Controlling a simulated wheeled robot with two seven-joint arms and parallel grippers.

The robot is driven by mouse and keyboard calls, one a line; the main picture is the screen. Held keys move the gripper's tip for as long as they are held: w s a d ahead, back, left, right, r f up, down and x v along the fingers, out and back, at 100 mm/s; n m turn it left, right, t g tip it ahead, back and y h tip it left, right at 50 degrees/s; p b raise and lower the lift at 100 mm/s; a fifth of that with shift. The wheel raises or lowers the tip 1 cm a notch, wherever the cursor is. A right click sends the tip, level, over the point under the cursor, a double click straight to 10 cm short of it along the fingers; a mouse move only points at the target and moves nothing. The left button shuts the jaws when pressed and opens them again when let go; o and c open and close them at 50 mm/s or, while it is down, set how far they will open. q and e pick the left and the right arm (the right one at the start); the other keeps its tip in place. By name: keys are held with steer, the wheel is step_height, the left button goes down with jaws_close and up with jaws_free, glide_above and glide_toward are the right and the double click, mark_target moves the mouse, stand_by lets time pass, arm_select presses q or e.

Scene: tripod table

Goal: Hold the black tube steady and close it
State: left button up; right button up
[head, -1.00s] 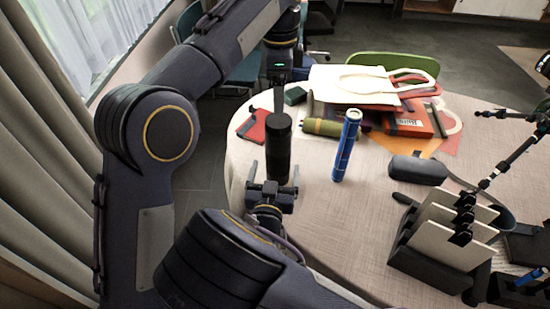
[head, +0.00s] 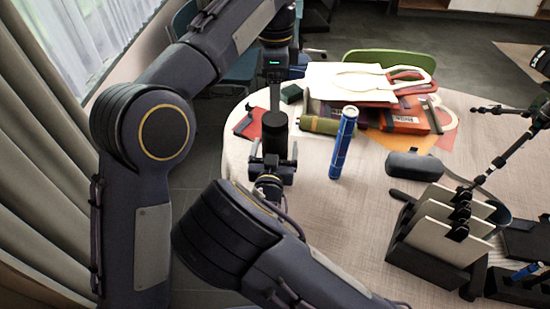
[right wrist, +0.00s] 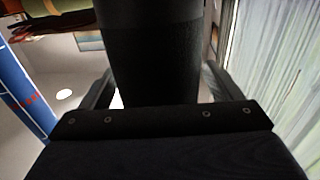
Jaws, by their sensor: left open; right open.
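The black tube (head: 274,126) stands upright on the table at centre-left in the head view. Its dark body (right wrist: 155,65) fills the middle of the right wrist view, with a faint seam across it. My right gripper (head: 273,162) is open, in front of the tube with its fingers to either side of it. Gaps show beside the tube in the wrist view. My left gripper (head: 275,97) points down just above and behind the tube's top, open and holding nothing. One finger shows clearly. The lower part of the tube is hidden by my right gripper.
A blue tube (head: 343,143) stands close to the right. A green roll (head: 320,125), a red book (head: 400,118) and a white bag (head: 350,83) lie behind. A dark case (head: 414,165) and a rack (head: 440,245) stand right. The front middle of the table is clear.

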steer(key=shift+w, duration=0.1)
steer(key=shift+c, duration=0.3)
steer(key=c, duration=1.4)
arm_select(q)
steer(key=shift+n, duration=0.3)
arm_select(e)
jaws_close()
arm_select(q)
steer(key=n, duration=0.5)
steer(key=shift+n, duration=0.3)
steer(key=n, duration=0.4)
steer(key=shift+n, duration=0.4)
steer(key=n, duration=0.2)
steer(key=shift+n, duration=0.3)
steer(key=n, duration=1.3)
